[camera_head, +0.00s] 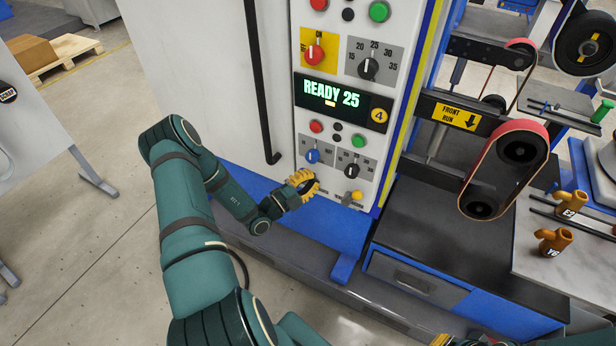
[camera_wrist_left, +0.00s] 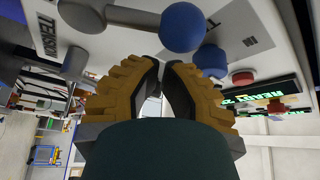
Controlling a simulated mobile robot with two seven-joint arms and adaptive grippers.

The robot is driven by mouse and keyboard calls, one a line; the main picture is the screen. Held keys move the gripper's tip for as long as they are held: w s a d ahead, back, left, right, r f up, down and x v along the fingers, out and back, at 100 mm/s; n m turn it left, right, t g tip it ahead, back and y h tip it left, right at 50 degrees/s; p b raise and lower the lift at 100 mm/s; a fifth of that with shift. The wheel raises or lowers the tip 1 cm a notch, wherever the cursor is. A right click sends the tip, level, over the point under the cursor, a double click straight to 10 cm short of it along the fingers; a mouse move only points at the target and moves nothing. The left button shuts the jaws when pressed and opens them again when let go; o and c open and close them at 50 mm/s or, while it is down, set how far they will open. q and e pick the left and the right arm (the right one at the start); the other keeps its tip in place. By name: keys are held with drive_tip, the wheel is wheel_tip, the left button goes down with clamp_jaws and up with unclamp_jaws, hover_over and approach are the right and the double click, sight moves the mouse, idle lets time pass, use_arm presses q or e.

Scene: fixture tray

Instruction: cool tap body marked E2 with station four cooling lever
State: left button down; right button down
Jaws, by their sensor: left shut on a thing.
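The station four machine shows READY 25 on its display (camera_head: 335,98) beside a yellow 4 badge. My left gripper (camera_head: 306,183), with yellow fingers, is at the lower left of its panel, below a blue selector knob (camera_head: 312,156). In the left wrist view its fingers (camera_wrist_left: 166,72) are closed together beside a grey lever with a blue ball (camera_wrist_left: 183,27). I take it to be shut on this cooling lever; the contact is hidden. An orange tap body (camera_head: 570,205), its mark looking like E2, stands on the right bench. My right gripper (camera_head: 440,341) barely shows at the bottom edge.
Another tap body (camera_head: 553,241), marked Y8, stands near the first. A yellow-ball lever (camera_head: 354,196) is just right of my left gripper. A belt sander (camera_head: 507,165) stands between the panel and the bench. Red and green buttons sit above the knobs.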

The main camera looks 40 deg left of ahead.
use_arm(q)
drive_tip(key=s+f+p, duration=0.1)
drive_tip(key=s, duration=0.8)
drive_tip(key=shift+s, duration=0.2)
